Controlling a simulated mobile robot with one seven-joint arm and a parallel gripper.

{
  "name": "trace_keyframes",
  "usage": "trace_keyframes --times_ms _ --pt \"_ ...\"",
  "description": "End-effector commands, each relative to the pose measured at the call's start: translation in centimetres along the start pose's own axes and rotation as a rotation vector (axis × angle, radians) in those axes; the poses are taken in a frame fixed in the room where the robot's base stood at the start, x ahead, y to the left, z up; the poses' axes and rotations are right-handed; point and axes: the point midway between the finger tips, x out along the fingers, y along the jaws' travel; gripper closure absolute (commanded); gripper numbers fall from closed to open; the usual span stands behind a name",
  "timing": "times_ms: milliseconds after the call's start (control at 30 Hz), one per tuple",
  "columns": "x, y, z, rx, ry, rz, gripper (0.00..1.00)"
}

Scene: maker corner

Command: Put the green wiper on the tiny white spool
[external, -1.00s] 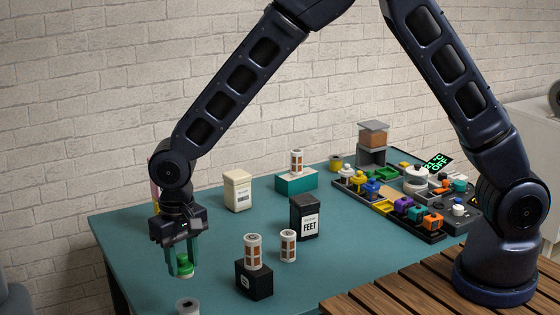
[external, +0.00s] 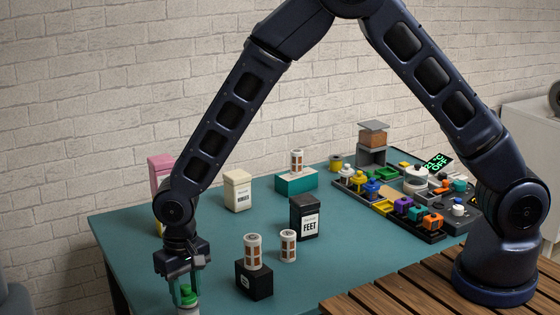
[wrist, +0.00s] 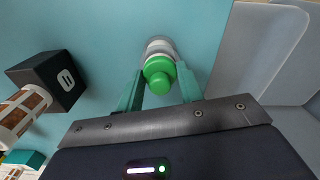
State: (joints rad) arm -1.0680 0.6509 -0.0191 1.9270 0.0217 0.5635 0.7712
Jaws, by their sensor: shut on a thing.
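My gripper (external: 185,293) is at the table's near left and points down. Its green fingers are shut on the green wiper (external: 188,298), a small stepped, rounded piece, also between the fingers in the wrist view (wrist: 158,76). A small white-grey cylinder, apparently the tiny white spool (external: 188,311), is directly below the wiper at the bottom picture edge. In the wrist view the white spool (wrist: 160,46) shows just behind the wiper and is partly covered by it. I cannot tell whether wiper and spool touch.
A black block (external: 254,283) bearing a white-and-brown spool (external: 252,252) stands right of my gripper. Another such spool (external: 288,246) and a black FEET canister (external: 305,217) are beyond. A cream canister (external: 237,190) and pink container (external: 160,172) stand farther back. The left tabletop is mostly clear.

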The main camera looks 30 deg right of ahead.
Motion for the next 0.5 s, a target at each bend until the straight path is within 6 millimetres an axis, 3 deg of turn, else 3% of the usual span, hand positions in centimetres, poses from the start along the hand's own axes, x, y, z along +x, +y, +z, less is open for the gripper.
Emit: trace_keyframes --times_ms 67,100,200,500 --pt "0.21 0.01 0.01 0.0 0.0 0.0 0.85" --pt "0.27 0.01 0.0 0.0 0.0 0.0 0.61" --pt "0.22 0.0 0.0 0.0 0.0 0.0 0.42" --pt "0.12 0.0 0.0 0.0 0.0 0.0 0.41"
